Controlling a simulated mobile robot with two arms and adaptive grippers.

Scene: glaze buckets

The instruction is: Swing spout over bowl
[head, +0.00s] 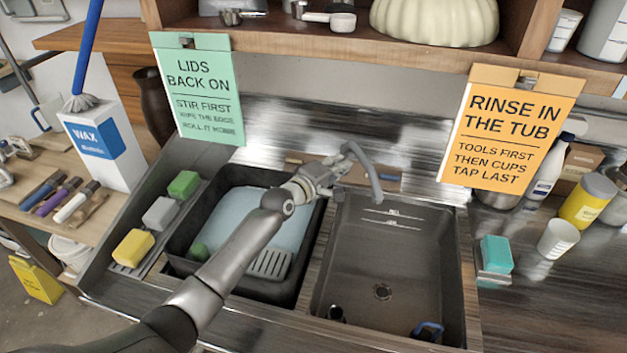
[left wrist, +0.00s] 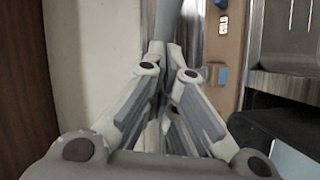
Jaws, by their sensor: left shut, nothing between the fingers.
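The grey curved spout (head: 372,168) stands behind the sink near the divider, and its tip hangs over the back left part of the right bowl (head: 385,265) in the picture. My left gripper (head: 338,166) is shut and empty beside the spout, on its left. In the left wrist view the closed fingertips (left wrist: 166,48) point at a grey upright piece, likely the spout (left wrist: 167,18); I cannot tell whether they touch. The left bowl holds a dark tub (head: 180,240) with pale blue liquid, partly hidden by my left arm. My right gripper is not in view.
Sponges (head: 133,247) line the sink's left side. A green sign (head: 195,90) and an orange sign (head: 512,128) hang from the shelf (head: 390,50) above. A teal sponge (head: 496,254), a white cup (head: 558,239) and a yellow can (head: 588,200) stand on the right counter.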

